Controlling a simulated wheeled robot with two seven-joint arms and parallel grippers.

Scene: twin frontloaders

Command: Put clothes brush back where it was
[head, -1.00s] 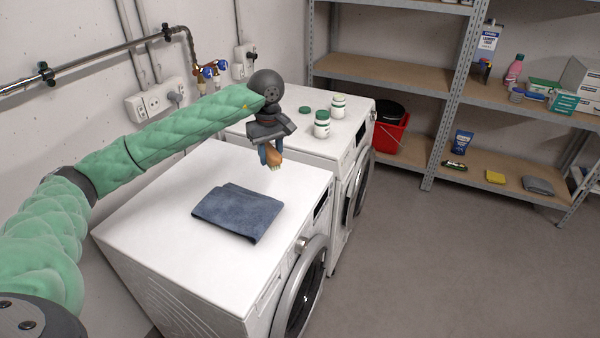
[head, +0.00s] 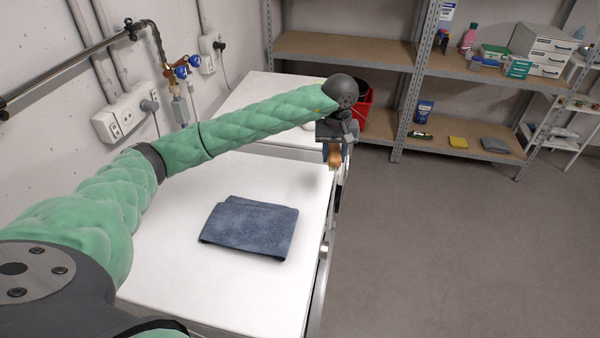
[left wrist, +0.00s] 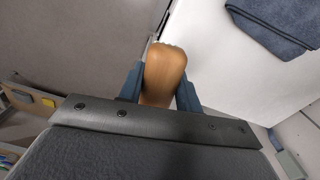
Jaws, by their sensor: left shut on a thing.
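The clothes brush (head: 335,161) has a brown wooden body and hangs from my left gripper (head: 334,152), which is shut on it. In the left wrist view the brush (left wrist: 164,74) sits between the two blue fingers of the gripper (left wrist: 160,85), with a sliver of pale bristles at its far end. In the head view the gripper is near the right front edge of the nearer white machine, to the right of the folded blue cloth. My right gripper is not in view.
The folded blue cloth (head: 249,227) lies on the nearer white machine (head: 165,240). A second machine (head: 262,92) stands behind, partly hidden by my left arm. A metal shelf (head: 345,50) with cleaning goods and a red bucket (head: 364,112) are beyond. The floor at right is clear.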

